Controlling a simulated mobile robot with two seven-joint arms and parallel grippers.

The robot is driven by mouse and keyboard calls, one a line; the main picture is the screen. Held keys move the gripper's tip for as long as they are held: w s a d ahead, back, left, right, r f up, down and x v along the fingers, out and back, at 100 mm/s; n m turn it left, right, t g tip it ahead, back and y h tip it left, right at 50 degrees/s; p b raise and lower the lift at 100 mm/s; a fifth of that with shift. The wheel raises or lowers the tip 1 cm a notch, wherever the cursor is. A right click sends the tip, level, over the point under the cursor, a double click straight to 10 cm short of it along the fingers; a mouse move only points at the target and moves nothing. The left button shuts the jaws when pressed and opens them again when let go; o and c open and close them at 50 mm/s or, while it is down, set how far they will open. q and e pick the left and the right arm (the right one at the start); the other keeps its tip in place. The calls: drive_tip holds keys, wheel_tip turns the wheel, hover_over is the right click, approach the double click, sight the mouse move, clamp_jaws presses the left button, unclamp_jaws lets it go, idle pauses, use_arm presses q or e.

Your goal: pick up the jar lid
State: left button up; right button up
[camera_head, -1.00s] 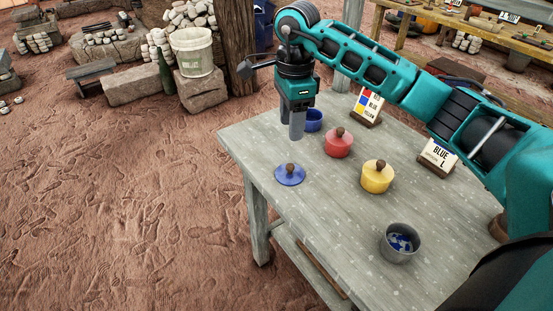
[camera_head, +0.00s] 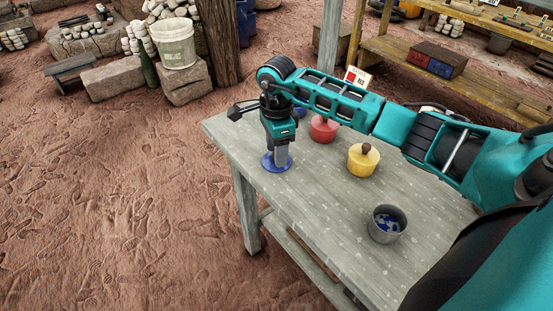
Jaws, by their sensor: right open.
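The blue jar lid (camera_head: 267,164) lies flat on the grey wooden table (camera_head: 325,215), near its left edge. My right gripper (camera_head: 281,162) points down right over the lid and hides its middle and knob. Its jaws are open around or just above the knob; I cannot tell whether they touch it. The open blue jar (camera_head: 301,112) stands behind my right arm, mostly hidden. My left gripper is not in view.
A red lidded jar (camera_head: 322,130) and a yellow lidded jar (camera_head: 362,162) stand right of the lid. A metal cup (camera_head: 386,224) with blue pieces is near the front. A sign card (camera_head: 357,77) is partly behind my arm.

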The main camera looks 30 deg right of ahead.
drive_tip(key=shift+f, duration=0.1)
clamp_jaws()
idle(0.4)
